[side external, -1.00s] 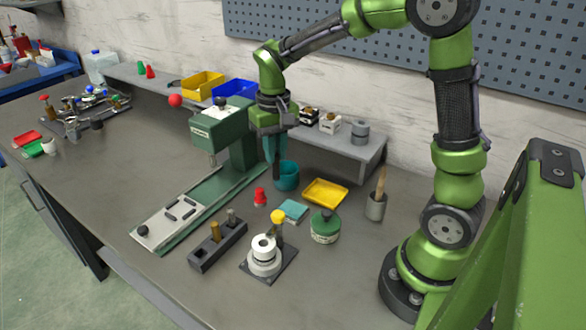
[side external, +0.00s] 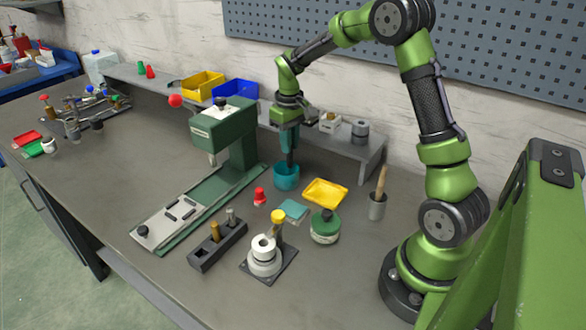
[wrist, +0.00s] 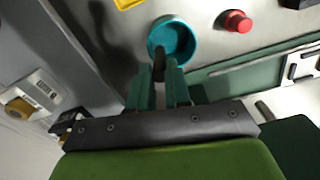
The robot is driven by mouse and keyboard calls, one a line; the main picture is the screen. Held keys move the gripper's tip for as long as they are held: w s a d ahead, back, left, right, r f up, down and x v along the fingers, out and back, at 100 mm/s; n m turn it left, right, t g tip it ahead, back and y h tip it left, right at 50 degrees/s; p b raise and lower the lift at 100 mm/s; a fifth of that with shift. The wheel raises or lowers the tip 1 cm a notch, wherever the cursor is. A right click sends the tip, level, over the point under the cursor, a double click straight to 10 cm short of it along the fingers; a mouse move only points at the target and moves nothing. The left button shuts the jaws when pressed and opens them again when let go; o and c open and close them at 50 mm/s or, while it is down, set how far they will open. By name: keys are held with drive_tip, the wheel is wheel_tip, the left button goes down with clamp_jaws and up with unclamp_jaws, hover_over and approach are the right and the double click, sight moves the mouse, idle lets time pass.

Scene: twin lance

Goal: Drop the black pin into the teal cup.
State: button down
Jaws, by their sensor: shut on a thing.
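The teal cup (side external: 286,178) stands on the bench right of the green press's column. It also shows in the wrist view (wrist: 184,40), open side toward the camera. My gripper (side external: 290,150) is above the cup, pointing down. In the wrist view its teal fingers (wrist: 159,82) are shut on the black pin (wrist: 159,62). The pin hangs below the fingertips, and its lower end overlaps the cup's left rim area in the wrist view. In the side view the pin (side external: 290,160) is over the cup's mouth; whether its tip is inside is hard to tell.
The green press (side external: 226,140) stands close on the left. A grey shelf (side external: 345,144) with small parts runs behind the gripper. A red knob piece (side external: 260,196), a teal pad (side external: 293,210), a yellow tray (side external: 325,192) and a green-topped jar (side external: 325,227) stand in front.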

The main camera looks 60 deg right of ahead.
drive_tip(key=shift+f, duration=0.95)
drive_tip(key=c, duration=1)
unclamp_jaws()
wheel_tip(320, 180, up, 17)
drive_tip(key=shift+f, duration=0.1)
